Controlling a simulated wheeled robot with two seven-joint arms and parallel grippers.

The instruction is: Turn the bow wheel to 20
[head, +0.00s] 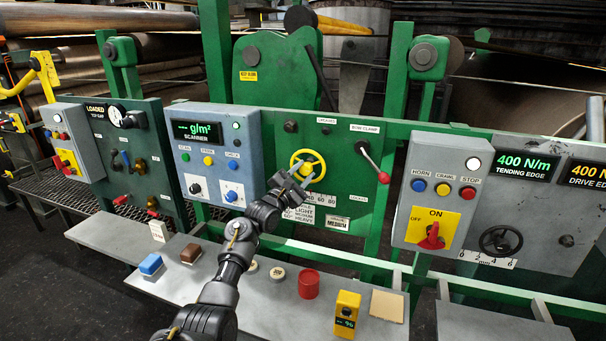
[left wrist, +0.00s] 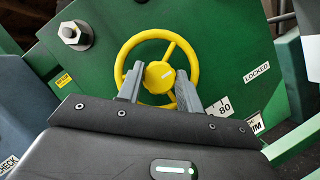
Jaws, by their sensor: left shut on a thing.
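The bow wheel (head: 308,165), a yellow spoked handwheel, is mounted on the green panel in the middle of the head view. In the left wrist view the wheel (left wrist: 150,43) has its yellow hub between my fingers. My left gripper (head: 299,173) is shut on the wheel at its hub; it also shows in the left wrist view (left wrist: 160,80). A white number scale (head: 322,198) lies just below the wheel, partly hidden by my gripper. Its 80 mark (left wrist: 225,108) shows in the left wrist view. I cannot read the wheel's setting. My right gripper is not in view.
A red-knobbed lever (head: 372,162) is right of the wheel. The scanner box (head: 217,160) is close on the left. A red cylinder (head: 309,284), a yellow device (head: 347,312) and a blue block (head: 150,264) stand on the grey shelf (head: 268,318) below. A control box (head: 437,190) is at right.

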